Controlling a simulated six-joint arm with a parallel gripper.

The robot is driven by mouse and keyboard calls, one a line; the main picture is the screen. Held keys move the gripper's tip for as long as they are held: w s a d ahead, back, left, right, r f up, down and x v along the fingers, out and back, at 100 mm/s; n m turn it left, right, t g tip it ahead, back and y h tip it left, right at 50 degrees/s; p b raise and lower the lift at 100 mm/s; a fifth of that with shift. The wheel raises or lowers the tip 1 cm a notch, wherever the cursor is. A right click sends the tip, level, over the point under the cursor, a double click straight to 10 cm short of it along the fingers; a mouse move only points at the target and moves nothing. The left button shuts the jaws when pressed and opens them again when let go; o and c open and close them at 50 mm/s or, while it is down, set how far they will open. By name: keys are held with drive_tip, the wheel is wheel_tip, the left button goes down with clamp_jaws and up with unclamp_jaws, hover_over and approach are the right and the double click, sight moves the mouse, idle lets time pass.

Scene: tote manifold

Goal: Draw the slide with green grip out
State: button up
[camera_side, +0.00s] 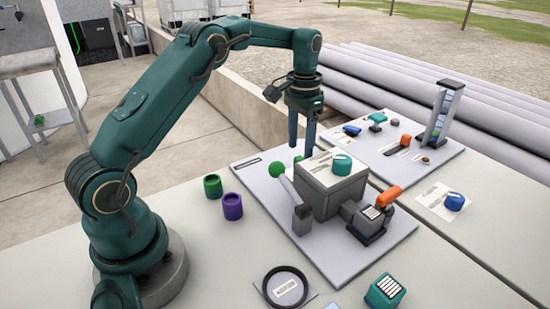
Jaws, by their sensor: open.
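My gripper (301,150) points down with its fingers apart and empty, above or behind the grey block-shaped manifold (330,192). A round green knob (277,170) sits at the upper end of a pale bar to the left of the block. I cannot tell which of these is the slide's grip. My gripper touches neither green part.
A teal knob (342,164) tops the block, and an orange handle (388,196) is at its right. Green (212,186) and purple (232,206) cups stand left. A dark tower (441,115) rises from the rear board. A black ring (286,288) and teal box (384,291) lie in front.

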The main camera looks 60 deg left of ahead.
sight(299, 158)
drive_tip(key=shift+f, duration=2.2)
clamp_jaws()
